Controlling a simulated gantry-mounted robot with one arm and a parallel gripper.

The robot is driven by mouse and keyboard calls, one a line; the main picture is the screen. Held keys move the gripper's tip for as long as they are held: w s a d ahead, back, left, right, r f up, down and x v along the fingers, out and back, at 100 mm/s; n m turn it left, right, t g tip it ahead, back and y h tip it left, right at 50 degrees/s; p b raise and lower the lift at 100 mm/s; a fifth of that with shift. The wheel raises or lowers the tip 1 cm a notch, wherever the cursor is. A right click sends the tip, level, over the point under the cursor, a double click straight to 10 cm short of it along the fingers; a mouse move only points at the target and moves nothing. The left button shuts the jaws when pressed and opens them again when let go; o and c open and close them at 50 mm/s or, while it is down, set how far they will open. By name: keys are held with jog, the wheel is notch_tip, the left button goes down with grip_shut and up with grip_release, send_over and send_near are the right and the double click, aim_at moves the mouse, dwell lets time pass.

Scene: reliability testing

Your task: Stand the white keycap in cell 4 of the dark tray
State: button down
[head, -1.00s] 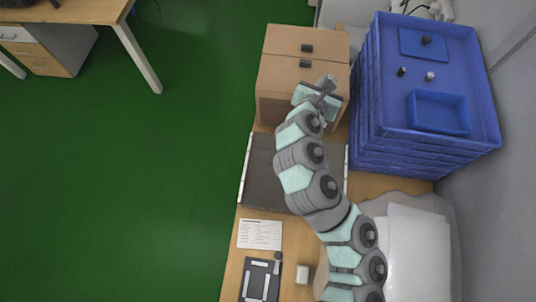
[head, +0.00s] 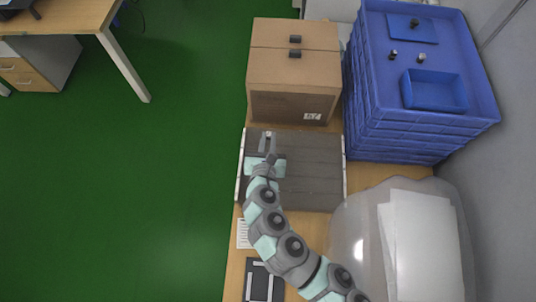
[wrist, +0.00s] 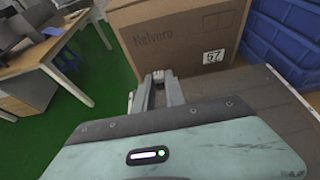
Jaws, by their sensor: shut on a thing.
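My gripper (head: 268,139) is over the left back part of a dark grey slatted surface with pale side rails. It is shut on a small pale piece, which looks like the white keycap (wrist: 158,75), at the fingertips in the wrist view. The piece is tiny there and its tilt cannot be told. A dark tray-like panel with white bars (head: 262,284) lies at the front of the bench, partly hidden by my arm. I cannot make out numbered cells in either view.
A cardboard box (head: 292,85) stands just behind the gripper; it also fills the top of the wrist view (wrist: 185,35). Stacked blue crates (head: 375,105) with small pieces on top stand at right. A glossy clear cover (head: 350,230) is front right. Green floor lies left.

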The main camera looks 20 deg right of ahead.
notch_tip(320, 180, down, 10)
jog(key=shift+r+b, duration=0.2)
jog(key=shift+b, duration=0.6)
jog(key=shift+f, duration=0.25)
jog(key=c, duration=1.4)
grip_release()
jog(key=shift+r, duration=0.1)
jog(key=shift+r, duration=0.25)
jog(key=v, duration=1.2)
jog(key=shift+a+f, duration=0.1)
